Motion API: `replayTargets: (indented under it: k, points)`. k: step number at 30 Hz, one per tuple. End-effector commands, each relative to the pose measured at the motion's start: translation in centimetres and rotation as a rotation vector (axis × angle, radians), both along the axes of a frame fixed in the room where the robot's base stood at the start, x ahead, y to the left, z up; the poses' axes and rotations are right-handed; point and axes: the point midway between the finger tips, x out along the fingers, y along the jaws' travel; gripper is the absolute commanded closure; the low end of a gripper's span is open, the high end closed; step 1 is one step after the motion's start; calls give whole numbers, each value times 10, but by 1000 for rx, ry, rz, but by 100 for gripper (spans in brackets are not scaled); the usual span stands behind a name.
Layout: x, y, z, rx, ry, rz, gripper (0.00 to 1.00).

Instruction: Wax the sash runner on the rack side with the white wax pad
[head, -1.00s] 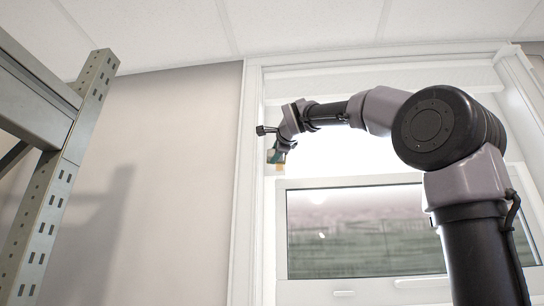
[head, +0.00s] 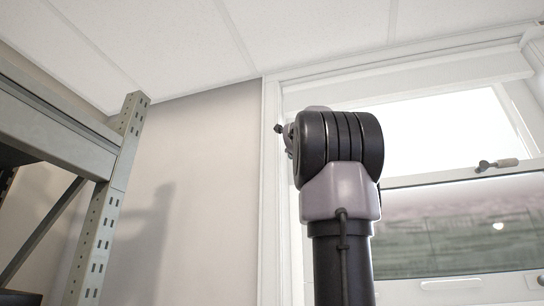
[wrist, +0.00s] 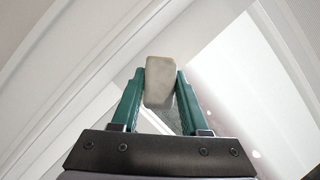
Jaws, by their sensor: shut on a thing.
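My gripper (wrist: 160,76) has green fingers and is shut on the white wax pad (wrist: 160,88), a pale block sticking up between the fingertips in the wrist view. In the head view my own arm hides the gripper and pad, which are up near the left side of the window. The rack-side window jamb (head: 271,200) is white and upright; the sash runner along its inner side is mostly behind my arm. White frame members (wrist: 75,80) run diagonally behind the pad in the wrist view. I cannot tell whether the pad touches the runner.
A grey metal rack (head: 105,215) stands at the left, with bare wall (head: 205,200) between it and the window. The lower sash (head: 470,235) has glass and a latch (head: 497,165) on its top rail. The ceiling (head: 200,40) is above.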

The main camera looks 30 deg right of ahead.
Motion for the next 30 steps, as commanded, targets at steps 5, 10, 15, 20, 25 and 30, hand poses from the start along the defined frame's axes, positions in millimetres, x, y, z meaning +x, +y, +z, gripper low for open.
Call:
replayTargets:
  k: [5, 10, 15, 20, 25, 30]
  points:
    - [-2, -13, 1, 12, -16, -12, 100]
    - [9, -24, 1, 12, -14, -10, 100]
    - [21, -37, 1, 12, -14, -10, 100]
    - [29, -47, 1, 11, -14, -11, 100]
    - [33, -52, 1, 10, -14, -11, 100]
    - [34, -53, 1, 9, -14, -12, 100]
